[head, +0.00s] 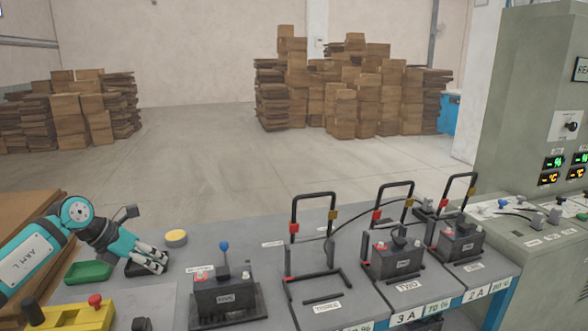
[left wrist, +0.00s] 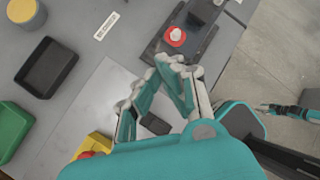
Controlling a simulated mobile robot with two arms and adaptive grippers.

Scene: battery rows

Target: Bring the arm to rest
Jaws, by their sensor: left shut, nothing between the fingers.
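My left gripper (head: 156,263) is shut and empty, low over the left part of the grey bench (head: 265,252), by a black tray (head: 136,270). In the left wrist view its fingers (left wrist: 178,64) meet near a black battery with a red terminal (left wrist: 175,38).
A green tray (head: 88,272), yellow disc (head: 176,238) and yellow knobbed block (head: 72,317) lie around the left gripper. To the right, one raised-handle bay (head: 311,274) is empty; two others hold batteries (head: 397,258) (head: 460,242). A control cabinet (head: 530,110) stands at far right.

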